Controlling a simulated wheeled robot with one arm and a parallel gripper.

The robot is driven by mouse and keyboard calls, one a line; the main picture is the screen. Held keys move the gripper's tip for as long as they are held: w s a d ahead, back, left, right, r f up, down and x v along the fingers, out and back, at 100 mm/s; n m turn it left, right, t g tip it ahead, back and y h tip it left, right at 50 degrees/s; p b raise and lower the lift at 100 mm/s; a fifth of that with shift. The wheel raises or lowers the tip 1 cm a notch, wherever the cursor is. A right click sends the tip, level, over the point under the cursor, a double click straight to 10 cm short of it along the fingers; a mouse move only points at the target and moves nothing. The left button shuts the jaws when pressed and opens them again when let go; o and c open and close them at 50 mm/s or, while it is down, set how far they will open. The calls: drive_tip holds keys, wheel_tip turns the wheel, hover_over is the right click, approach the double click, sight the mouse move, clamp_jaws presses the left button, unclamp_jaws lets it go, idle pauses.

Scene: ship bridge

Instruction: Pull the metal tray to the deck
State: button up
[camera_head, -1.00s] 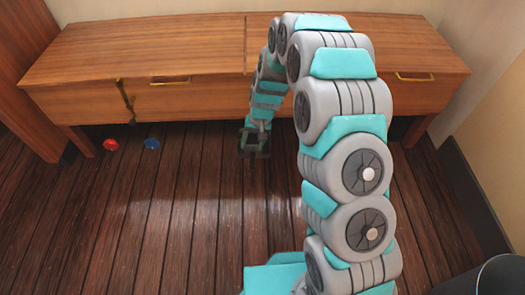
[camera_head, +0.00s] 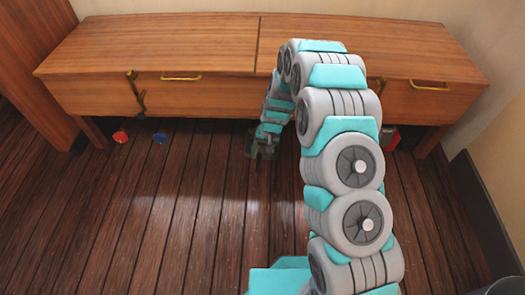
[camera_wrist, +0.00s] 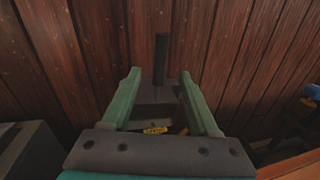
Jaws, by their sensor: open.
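In the wrist view a dark grey thing (camera_wrist: 150,92) with an upright dark bar (camera_wrist: 161,58) lies on the planks, in line with the gap between my fingers. It may be the metal tray with its handle, but its full shape is hidden by my gripper. My gripper (camera_wrist: 160,85) is open, with a green finger on each side of it and no clear contact. In the head view my gripper (camera_head: 262,150) is low over the deck (camera_head: 210,210), at the front edge of the wooden bench. No tray can be made out there.
The wooden bench (camera_head: 160,45) stands along the wall, with open space beneath. A red object (camera_head: 120,137) and a blue object (camera_head: 160,138) lie under its left part. Red and grey items (camera_head: 390,138) show under its right part. The deck in front is clear.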

sight(259, 161)
drive_tip(key=f, duration=0.3)
drive_tip(key=a+f, duration=0.1)
drive_tip(key=f, duration=0.3)
drive_tip(key=shift+a+b, duration=0.15)
drive_tip(key=shift+b, duration=0.2)
clamp_jaws()
idle(1.0)
